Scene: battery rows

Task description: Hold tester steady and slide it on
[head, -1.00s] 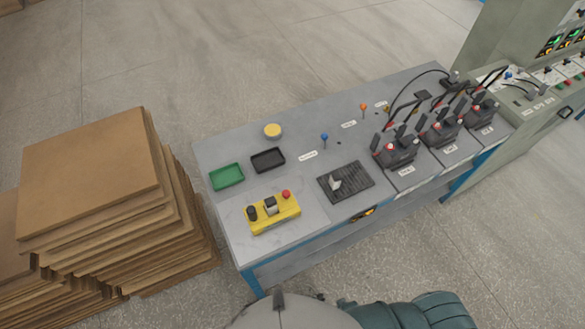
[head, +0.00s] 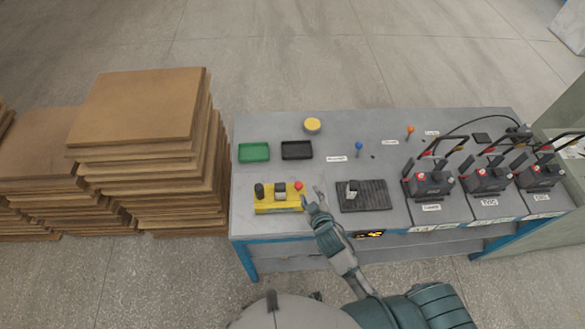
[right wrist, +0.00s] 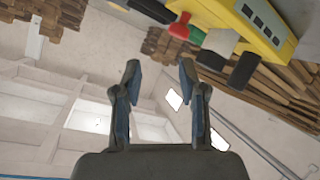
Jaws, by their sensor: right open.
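The yellow tester (head: 279,205) stands at the front left of the grey table (head: 440,118). It has black and grey knobs and a red button on top. My right gripper (head: 311,196) is just right of it, near its red end, with its fingers apart. No contact can be made out. In the right wrist view the open right gripper (right wrist: 157,70) has nothing between its fingers. The yellow tester (right wrist: 262,22) shows at the upper right there, beyond the fingertips, with dark knobs and a red one. My left gripper is not in view.
A black ribbed mat (head: 377,196) with a small light metal piece lies right of the gripper. Green (head: 254,152) and black (head: 297,150) trays and a yellow round pad (head: 312,125) lie behind. Several battery stations fill the right. Board stacks (head: 150,105) stand left of the table.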

